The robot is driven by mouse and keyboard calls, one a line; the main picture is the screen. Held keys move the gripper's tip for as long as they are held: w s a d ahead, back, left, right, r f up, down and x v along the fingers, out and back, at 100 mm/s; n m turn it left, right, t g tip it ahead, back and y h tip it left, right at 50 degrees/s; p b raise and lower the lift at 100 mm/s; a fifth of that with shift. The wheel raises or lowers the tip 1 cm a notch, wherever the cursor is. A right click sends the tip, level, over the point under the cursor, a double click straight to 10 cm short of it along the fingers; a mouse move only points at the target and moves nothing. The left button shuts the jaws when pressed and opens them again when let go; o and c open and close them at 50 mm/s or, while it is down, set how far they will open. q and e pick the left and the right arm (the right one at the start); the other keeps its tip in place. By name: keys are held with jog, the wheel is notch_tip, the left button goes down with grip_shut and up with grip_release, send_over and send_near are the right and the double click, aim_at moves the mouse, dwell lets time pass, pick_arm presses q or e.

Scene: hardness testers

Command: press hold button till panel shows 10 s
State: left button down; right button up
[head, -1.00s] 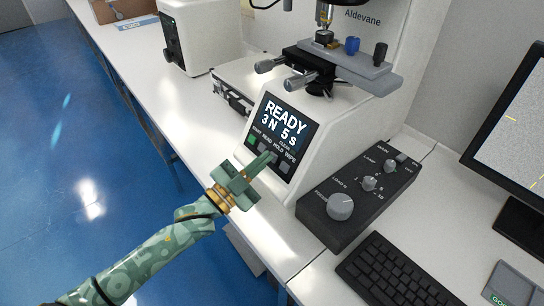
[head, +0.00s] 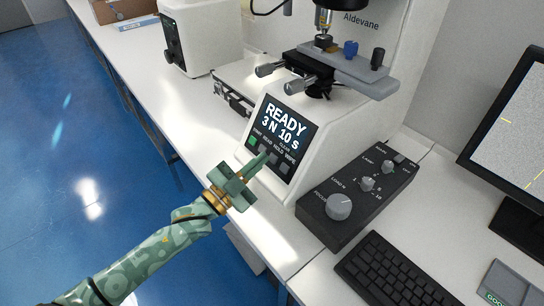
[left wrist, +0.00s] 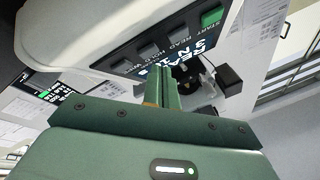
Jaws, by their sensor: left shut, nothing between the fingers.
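The tester's panel (head: 283,121) reads "READY 3 N 10 s". Below the text is a row of labelled buttons: a green START button (head: 253,141), then grey READ, HOLD and WIPE buttons. The HOLD button (left wrist: 149,51) shows in the left wrist view, just beyond my fingertips. My left gripper (head: 266,157) is shut and empty, its fingertips in front of the button row near HOLD. In the left wrist view the shut fingers (left wrist: 161,78) point at the row, with what looks like a small gap to the button. My right gripper is not in view.
A black control box with knobs (head: 357,196) stands right of the tester, with a keyboard (head: 395,275) in front and a monitor (head: 515,130) at the far right. The bench edge runs below my left gripper.

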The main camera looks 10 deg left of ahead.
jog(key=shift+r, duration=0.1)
